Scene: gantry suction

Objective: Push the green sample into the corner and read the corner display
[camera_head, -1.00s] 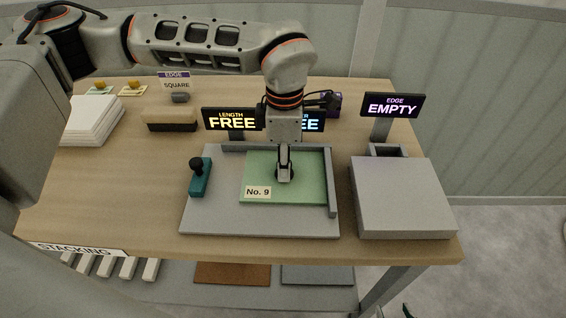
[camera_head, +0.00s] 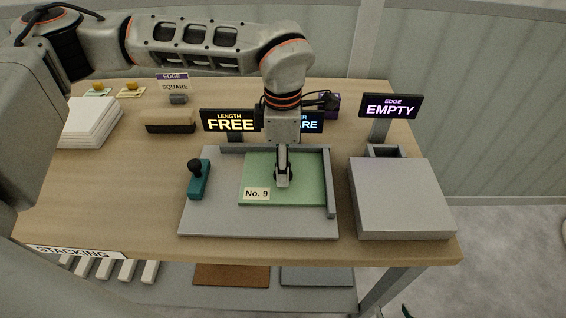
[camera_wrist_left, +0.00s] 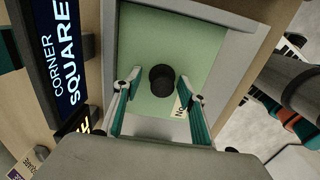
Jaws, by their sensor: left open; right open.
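The green sample (camera_head: 258,170), labelled No. 9, lies flat on the grey plate (camera_head: 210,222), in the corner between the back fence (camera_head: 250,149) and the right fence (camera_head: 330,190). It looks flush with both. My left gripper (camera_head: 284,178) is low over it, its open fingers on either side of a black round knob (camera_wrist_left: 161,79); contact is unclear. The corner display (camera_wrist_left: 57,50) reads CORNER SQUARE in the left wrist view; in the head view my left arm partly covers it (camera_head: 309,123). Only a bit of my right gripper (camera_head: 408,311) shows at the bottom edge.
A length display (camera_head: 231,121) reads FREE. A teal knobbed tool (camera_head: 199,182) stands on the plate's left. A brown block (camera_head: 170,125) and white stack (camera_head: 88,122) are farther left. The table's front left is clear.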

